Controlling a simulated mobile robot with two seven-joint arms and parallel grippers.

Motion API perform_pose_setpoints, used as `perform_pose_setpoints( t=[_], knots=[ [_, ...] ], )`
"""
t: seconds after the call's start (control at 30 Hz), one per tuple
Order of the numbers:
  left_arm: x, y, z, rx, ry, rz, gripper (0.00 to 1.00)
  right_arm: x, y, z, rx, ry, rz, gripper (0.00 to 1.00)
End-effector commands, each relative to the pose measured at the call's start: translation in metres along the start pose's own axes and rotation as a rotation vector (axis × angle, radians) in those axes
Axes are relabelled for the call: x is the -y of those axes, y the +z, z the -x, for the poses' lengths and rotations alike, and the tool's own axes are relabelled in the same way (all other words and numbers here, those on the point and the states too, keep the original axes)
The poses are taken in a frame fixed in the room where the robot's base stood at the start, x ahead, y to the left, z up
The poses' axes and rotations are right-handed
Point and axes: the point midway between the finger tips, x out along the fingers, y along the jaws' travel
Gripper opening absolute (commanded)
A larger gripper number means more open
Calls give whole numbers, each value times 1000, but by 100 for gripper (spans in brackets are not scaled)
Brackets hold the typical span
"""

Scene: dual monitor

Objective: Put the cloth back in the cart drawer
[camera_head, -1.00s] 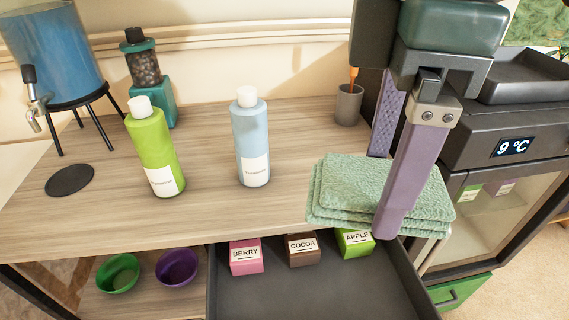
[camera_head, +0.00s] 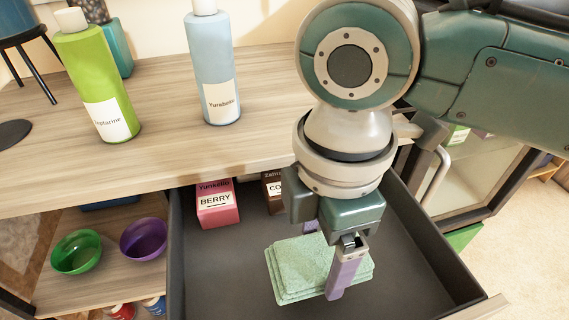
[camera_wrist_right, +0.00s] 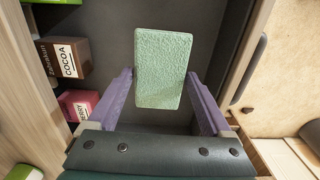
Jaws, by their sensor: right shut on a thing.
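The green folded cloth (camera_head: 296,265) is inside the open dark grey drawer (camera_head: 235,285), over its front middle part. It shows as a layered, flat stack. My right gripper (camera_head: 325,262) points down into the drawer with its purple fingers on either side of the cloth, shut on it. In the right wrist view the cloth (camera_wrist_right: 162,68) sits between the fingertips. I cannot tell whether it touches the drawer floor. My left gripper is not in view.
A pink BERRY box (camera_head: 217,205) and a brown COCOA box (camera_head: 272,190) stand at the drawer's back left. A green bottle (camera_head: 97,85) and a blue bottle (camera_head: 213,70) stand on the cart top. Green (camera_head: 77,252) and purple bowls (camera_head: 144,239) sit on the shelf at left.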

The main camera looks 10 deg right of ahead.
Motion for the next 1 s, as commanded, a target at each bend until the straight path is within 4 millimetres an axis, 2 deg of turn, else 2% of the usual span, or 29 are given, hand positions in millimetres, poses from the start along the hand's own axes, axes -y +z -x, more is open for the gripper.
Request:
perform_pose_setpoints(
  t=[0.2,0.43,0.8,0.83,0.97,1.0],
  knots=[
    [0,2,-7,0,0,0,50,0,0,-18,-1,-1,-1,39],
    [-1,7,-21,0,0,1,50,0,0,-53,0,-1,-1,39],
    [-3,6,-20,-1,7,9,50,0,0,-56,-1,0,-1,39],
    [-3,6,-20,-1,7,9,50,0,0,-56,-1,0,-1,85],
    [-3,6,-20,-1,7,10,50,0,0,-55,-1,0,-1,100],
    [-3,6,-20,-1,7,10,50,0,0,-55,-1,0,-1,100]
  ],
)
